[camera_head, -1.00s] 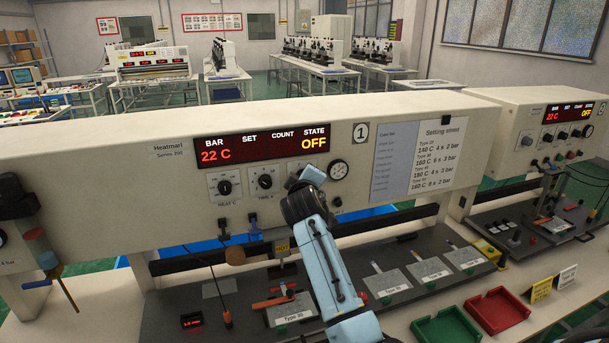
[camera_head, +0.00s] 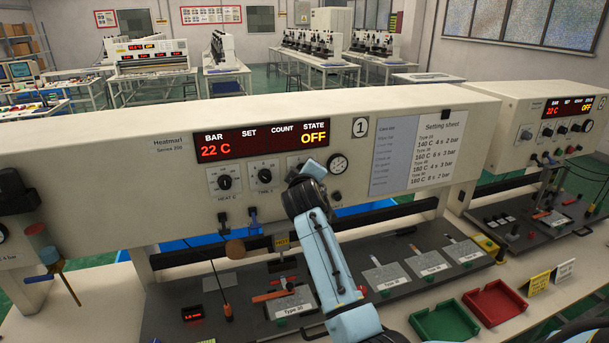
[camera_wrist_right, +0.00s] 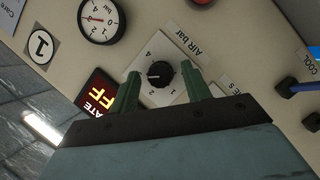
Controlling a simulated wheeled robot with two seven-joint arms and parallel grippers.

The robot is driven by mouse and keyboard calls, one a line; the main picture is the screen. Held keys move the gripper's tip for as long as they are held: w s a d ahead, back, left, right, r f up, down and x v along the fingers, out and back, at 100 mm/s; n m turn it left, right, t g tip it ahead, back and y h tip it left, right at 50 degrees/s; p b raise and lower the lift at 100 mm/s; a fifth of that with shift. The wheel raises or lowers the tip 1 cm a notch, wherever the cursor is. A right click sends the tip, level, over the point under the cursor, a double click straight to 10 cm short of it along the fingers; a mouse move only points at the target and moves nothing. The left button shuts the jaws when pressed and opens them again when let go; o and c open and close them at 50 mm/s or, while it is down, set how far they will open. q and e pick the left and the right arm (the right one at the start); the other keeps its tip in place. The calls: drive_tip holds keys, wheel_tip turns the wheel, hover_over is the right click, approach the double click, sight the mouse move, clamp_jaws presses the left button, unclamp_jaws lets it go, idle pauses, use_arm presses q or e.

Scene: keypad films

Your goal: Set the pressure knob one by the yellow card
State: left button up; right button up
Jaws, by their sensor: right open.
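The pressure knob, a black dial marked "AIR bar" (camera_wrist_right: 160,74), sits on a white scale plate on machine one in the right wrist view. A light mark shows on its left side, but I cannot tell the exact setting. My right gripper (camera_wrist_right: 160,70) is open, its green fingers on either side of the knob with gaps visible. In the head view my right gripper (camera_head: 302,175) covers this knob. A yellow card (camera_head: 538,285) stands on the table at the right; its writing is too small to read. My left gripper is not in view.
A round gauge (camera_head: 338,163) is right of the gripper; it also shows in the wrist view (camera_wrist_right: 98,20). The display (camera_head: 262,140) reads 22 C and OFF. A setting sheet (camera_head: 436,150) hangs to the right. Green (camera_head: 446,325) and red (camera_head: 495,302) trays lie on the table.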

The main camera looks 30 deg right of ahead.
drive_tip(key=shift+s, duration=0.1)
drive_tip(key=b+v, duration=0.2)
drive_tip(key=v, duration=1.1)
drive_tip(key=shift+s, duration=0.1)
